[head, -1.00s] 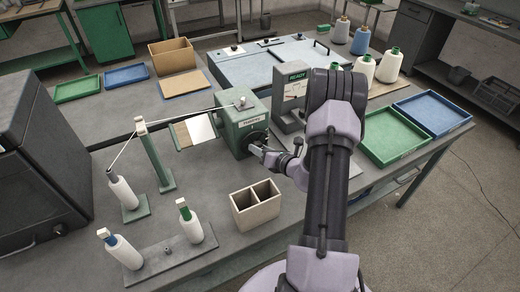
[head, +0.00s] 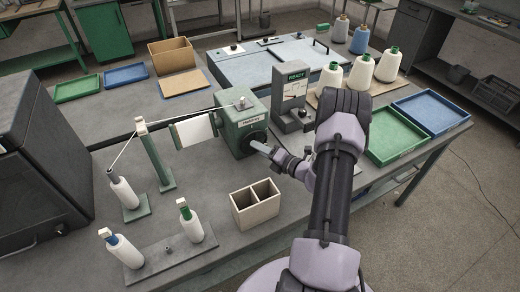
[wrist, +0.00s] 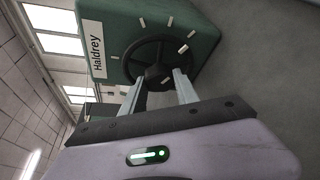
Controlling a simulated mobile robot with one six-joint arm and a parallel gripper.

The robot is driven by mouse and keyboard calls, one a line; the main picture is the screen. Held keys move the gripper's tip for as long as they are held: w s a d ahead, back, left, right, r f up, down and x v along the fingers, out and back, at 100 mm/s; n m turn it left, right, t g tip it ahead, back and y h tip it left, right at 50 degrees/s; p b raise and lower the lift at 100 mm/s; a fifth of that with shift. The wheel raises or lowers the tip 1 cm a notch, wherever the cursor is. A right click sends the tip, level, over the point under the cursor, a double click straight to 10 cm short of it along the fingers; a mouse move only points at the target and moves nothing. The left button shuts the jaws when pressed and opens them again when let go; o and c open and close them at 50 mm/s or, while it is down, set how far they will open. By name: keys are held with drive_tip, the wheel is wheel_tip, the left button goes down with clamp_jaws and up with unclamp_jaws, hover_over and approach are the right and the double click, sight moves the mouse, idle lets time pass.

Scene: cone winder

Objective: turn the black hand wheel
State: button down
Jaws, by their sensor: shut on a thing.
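The black hand wheel (wrist: 158,55) is on the face of the green winder box marked Haldrey (wrist: 108,25), with pale tick marks around it.
A two-compartment box (head: 255,205) stands in front of the winder. A grey gauge stand marked READY (head: 292,95) is just right of it. Green (head: 396,138) and blue (head: 432,112) trays lie to the right. A bobbin stand (head: 170,258) is at front left.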

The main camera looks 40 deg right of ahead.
idle(0.4)
drive_tip(key=c, duration=0.9)
unclamp_jaws()
drive_tip(key=p+v, duration=0.1)
drive_tip(key=v, duration=0.7)
drive_tip(key=p+v, duration=0.2)
drive_tip(key=v, duration=0.7)
drive_tip(key=shift+s+f, duration=0.2)
drive_tip(key=shift+s, duration=0.05)
